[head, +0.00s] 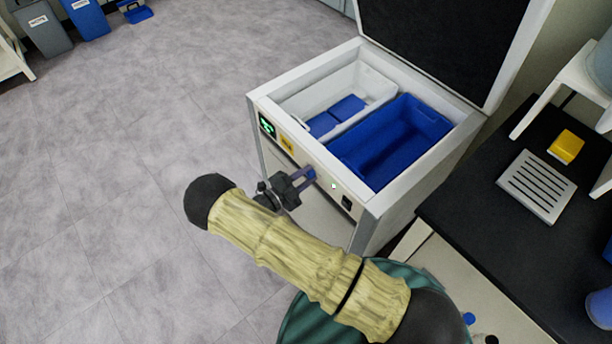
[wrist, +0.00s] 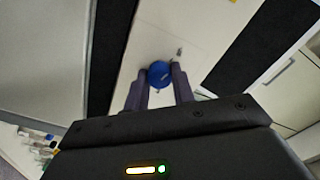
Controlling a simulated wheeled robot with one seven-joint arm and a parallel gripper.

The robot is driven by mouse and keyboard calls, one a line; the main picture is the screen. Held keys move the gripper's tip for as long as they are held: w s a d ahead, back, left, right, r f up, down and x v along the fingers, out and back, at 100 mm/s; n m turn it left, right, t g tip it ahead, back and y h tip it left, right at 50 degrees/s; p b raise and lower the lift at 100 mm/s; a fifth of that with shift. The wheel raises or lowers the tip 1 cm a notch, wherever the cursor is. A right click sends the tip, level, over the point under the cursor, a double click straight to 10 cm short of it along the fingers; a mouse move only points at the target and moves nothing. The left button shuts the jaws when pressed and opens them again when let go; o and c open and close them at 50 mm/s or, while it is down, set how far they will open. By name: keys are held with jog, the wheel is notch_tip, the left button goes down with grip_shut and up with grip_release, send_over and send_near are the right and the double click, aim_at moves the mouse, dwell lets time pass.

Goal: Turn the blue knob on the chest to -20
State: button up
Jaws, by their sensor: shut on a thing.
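The chest (head: 370,222) stands with its lid raised, and its front panel faces my arm. The blue knob (wrist: 159,74) sits on that panel, round, with a small pale mark on its face. My gripper (wrist: 158,82) has one finger on each side of the knob and is shut on it. In the head view my gripper (head: 305,178) reaches the panel and mostly hides the knob. A green-lit display (head: 267,126) is at the panel's left end, but its reading is too small to make out. A black switch (head: 347,203) is right of my gripper.
The open chest holds a white bin (head: 378,88) with blue items and an empty blue bin (head: 425,113). A dark bench (head: 480,225) on the right bears a slotted grey tray (head: 537,186) and a yellow box (head: 566,146).

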jog(key=o, duration=1)
jog(key=shift+a, duration=0.1)
jog(key=b+v, duration=0.1)
jog(key=v, duration=1.6)
jog(key=shift+s, duration=0.2)
jog(key=shift+a+r, duration=0.1)
